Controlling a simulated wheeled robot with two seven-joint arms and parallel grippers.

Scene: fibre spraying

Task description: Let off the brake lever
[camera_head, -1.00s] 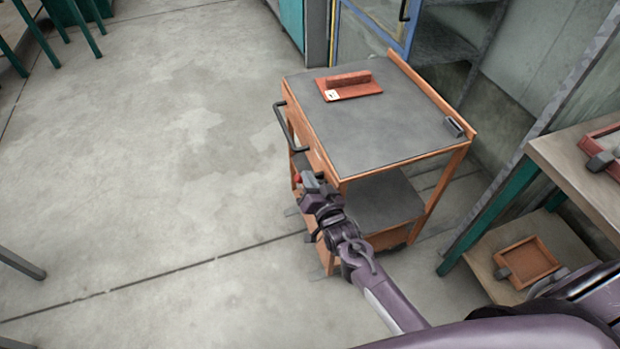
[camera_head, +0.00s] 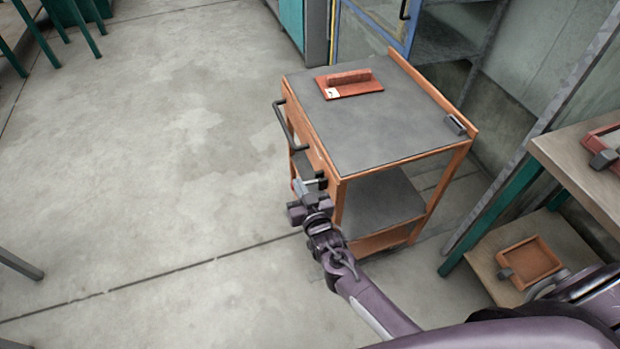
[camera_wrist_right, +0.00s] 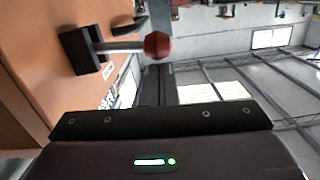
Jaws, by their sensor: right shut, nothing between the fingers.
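The brake lever is on the front of the orange cart (camera_head: 408,238), near its right front corner. It has a dark bracket (camera_wrist_right: 78,52), a grey rod (camera_wrist_right: 120,46) and a red ball knob (camera_wrist_right: 157,46). In the wrist view the rod sticks out from the cart's orange face. In the head view the red knob (camera_head: 294,185) is small and partly behind my gripper. My right gripper (camera_head: 306,205) is shut and empty, close to the lever. I cannot tell if it touches the lever. My left gripper is not in view.
A red-brown float tool (camera_head: 350,84) lies on the cart's grey top. A black push handle (camera_head: 288,128) sticks out of the cart's front, above the lever. A bench (camera_head: 565,160) with trays stands at the right.

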